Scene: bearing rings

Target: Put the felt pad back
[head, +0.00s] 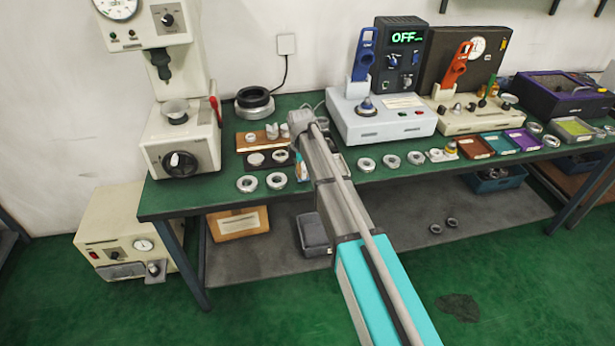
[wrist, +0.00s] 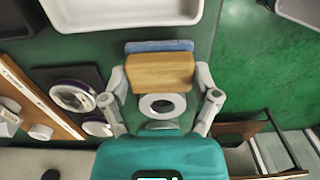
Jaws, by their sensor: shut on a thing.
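The felt pad, a block with a light wooden body and a blue layer along its far side, (wrist: 160,72) is between the two fingers of my gripper (wrist: 162,78) in the wrist view. My gripper is shut on it, with a finger against each end. In the head view, my arm hides most of the gripper and pad, near the front edge of the bench beside the dark mat. I cannot tell for certain whether the pad touches the bench. No marked place for the pad can be made out.
A dark mat (wrist: 85,78) with two round metal parts lies left of the pad, beside a wooden board (wrist: 45,100). A metal ring (wrist: 146,103) lies below the gripper. A white tray or machine base (wrist: 120,22) is beyond the pad. More rings (head: 391,160) line the bench front.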

